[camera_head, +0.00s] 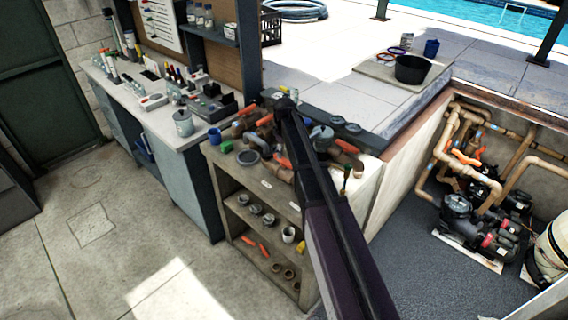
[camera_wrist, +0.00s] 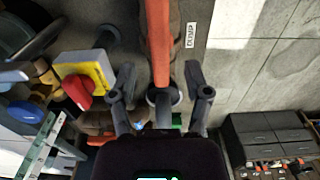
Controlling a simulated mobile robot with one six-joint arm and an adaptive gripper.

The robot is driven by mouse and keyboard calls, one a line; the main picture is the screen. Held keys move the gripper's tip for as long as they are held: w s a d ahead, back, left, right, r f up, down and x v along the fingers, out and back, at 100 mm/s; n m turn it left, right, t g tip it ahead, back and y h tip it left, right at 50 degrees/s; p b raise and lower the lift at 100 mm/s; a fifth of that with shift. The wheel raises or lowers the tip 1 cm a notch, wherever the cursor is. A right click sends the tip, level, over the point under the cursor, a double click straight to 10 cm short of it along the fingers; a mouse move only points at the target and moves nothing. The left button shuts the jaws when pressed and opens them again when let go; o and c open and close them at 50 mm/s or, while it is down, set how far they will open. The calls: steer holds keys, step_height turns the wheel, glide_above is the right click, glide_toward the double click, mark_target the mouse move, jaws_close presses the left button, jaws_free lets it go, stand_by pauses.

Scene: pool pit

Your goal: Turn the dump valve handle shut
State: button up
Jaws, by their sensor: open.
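The dump valve handle (camera_wrist: 159,40) is a long orange lever in the wrist view, beside a small white "DUMP" label (camera_wrist: 190,35). It runs from the top edge down to a round grey hub (camera_wrist: 163,97). My gripper (camera_wrist: 160,76) is open, with one finger on each side of the lever. Both fingers look apart from it. In the head view several orange handles (camera_head: 282,160) lie among pipes on the shelf top, partly behind my arm. I cannot tell there which one is the dump handle.
A yellow box with a red knob (camera_wrist: 82,90) sits close left of my gripper. A blue round part (camera_wrist: 27,112) is further left. A wooden shelf (camera_head: 222,187) holds the pipework, next to a workbench (camera_head: 180,135). Concrete floor (camera_head: 90,270) is open at the left.

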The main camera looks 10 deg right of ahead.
mark_target(284, 159)
steer(key=shift+f+b, duration=1.55)
steer(key=shift+f, duration=0.3)
jaws_close()
